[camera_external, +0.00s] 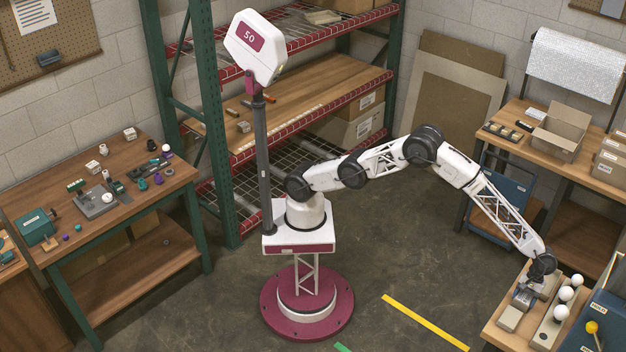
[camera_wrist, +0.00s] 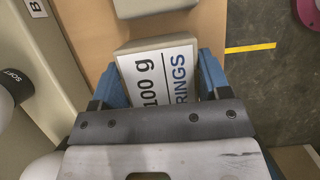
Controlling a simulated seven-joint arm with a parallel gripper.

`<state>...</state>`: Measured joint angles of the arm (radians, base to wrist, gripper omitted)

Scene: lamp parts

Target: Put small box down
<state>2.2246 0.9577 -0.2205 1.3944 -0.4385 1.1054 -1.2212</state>
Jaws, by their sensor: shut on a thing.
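The small box (camera_wrist: 158,72) is pale with a white label on top reading "100 g" and part of a word ending in "RINGS". In the wrist view my gripper (camera_wrist: 160,84) has its blue fingers on either side of the box, shut on it. The near end of the box is hidden by the gripper body. In the external view my gripper (camera_external: 526,298) is low over the front right bench, pointing down. I cannot tell whether the box touches the bench top.
Another pale box (camera_external: 510,318) lies just in front of my gripper, also at the top of the wrist view (camera_wrist: 150,6). A tray (camera_external: 546,334) with white bulbs (camera_external: 566,293) stands close on the right. Blue bins (camera_external: 600,318) lie further right.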

